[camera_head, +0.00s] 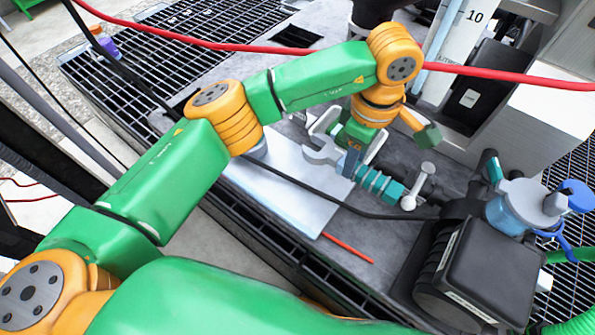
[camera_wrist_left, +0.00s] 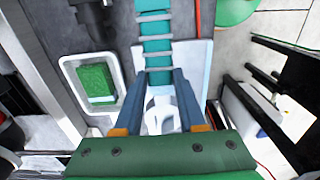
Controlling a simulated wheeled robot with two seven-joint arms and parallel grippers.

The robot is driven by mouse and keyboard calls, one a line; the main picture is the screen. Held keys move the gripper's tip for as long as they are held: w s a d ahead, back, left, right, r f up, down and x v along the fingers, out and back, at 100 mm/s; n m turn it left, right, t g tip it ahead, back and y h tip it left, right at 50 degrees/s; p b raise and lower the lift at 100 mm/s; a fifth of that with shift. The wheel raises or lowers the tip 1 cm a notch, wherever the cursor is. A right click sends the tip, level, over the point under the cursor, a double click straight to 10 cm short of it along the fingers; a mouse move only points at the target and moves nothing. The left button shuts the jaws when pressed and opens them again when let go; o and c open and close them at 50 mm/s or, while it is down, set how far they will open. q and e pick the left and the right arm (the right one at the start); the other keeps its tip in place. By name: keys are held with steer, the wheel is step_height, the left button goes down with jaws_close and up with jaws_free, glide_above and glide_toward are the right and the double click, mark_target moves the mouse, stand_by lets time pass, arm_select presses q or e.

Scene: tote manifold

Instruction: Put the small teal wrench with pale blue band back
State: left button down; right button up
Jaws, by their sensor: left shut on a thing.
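In the left wrist view the teal banded shaft (camera_wrist_left: 155,45) runs up from between the two fingers of my left gripper (camera_wrist_left: 163,95). The pale jaw shows between the fingers. The wrench appears to be above the pale board (camera_head: 290,190); I cannot tell whether it touches anything. My right gripper is not in view.
A white tray (camera_wrist_left: 70,72) holds a green block (camera_wrist_left: 97,83) beside the gripper. A red hose (camera_head: 490,75) crosses above the bench. A black box (camera_head: 480,270) and a blue-grey cylinder (camera_head: 515,208) stand at the right. A red rod (camera_head: 348,248) lies near the front edge.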

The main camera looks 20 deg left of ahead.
arm_select(q)
steer(key=a+f, duration=0.3)
steer(key=a, duration=0.1)
steer(key=a+f+p, duration=0.1)
steer(key=a+f, duration=0.5)
steer(key=a, duration=0.1)
steer(key=shift+s+a+p, duration=0.3)
steer(key=shift+s, duration=0.1)
step_height(320, 180, down, 2)
steer(key=shift+d+f, duration=0.1)
steer(key=shift+f, duration=0.15)
steer(key=c, duration=0.5)
jaws_free()
step_height(320, 180, up, 12)
steer(key=shift+d, duration=0.1)
